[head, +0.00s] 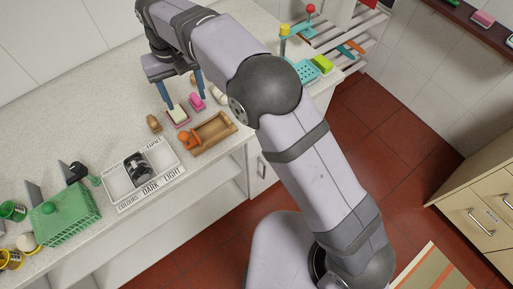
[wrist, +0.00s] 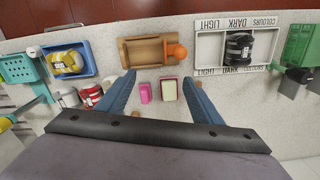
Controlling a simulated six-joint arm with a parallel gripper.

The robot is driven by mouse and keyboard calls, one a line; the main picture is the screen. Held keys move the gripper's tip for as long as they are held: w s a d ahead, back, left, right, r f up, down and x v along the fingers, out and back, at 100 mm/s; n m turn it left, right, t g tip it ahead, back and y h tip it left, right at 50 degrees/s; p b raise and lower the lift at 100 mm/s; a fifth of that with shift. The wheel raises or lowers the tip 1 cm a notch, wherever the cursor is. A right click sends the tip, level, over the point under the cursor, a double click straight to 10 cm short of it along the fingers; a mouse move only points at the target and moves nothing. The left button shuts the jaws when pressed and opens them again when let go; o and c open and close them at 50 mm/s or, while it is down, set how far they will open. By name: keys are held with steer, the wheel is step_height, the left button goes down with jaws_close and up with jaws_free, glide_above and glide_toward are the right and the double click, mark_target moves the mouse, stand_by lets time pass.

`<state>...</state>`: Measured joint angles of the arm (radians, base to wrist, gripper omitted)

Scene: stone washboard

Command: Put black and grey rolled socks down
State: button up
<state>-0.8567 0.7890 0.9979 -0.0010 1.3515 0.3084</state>
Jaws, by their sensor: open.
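The black and grey rolled socks (head: 137,164) sit in the middle part of a white sorting tray (head: 118,204), by its DARK label. In the wrist view the socks (wrist: 239,47) show as a dark bundle with grey bands inside the tray (wrist: 209,47). My gripper (head: 187,99) is open and empty, apart from the socks, above the counter behind the wooden washboard. In the wrist view its blue fingers (wrist: 159,77) are spread, with the tray up and to the right of them.
A wooden washboard (head: 222,126) with an orange item (head: 187,139) lies beside the tray. A soap dish (head: 179,118) and a pink brush (head: 197,102) are near my fingers. A green basket (head: 82,216) stands left. A blue tray (wrist: 88,60) holds a yellow bundle (wrist: 66,62).

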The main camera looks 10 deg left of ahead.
steer(key=w+d+m, duration=0.2)
steer(key=d+m, duration=0.1)
steer(key=d, duration=2)
steer(key=s+d+f+m, duration=0.1)
steer(key=s+d+f, duration=0.2)
steer(key=s+d, duration=0.4)
steer(key=s+d+f+m, duration=0.2)
steer(key=s+d+f, duration=0.1)
steer(key=s+d, duration=0.5)
steer(key=d, duration=0.3)
steer(key=shift+s, duration=0.2)
steer(key=shift+a, duration=0.1)
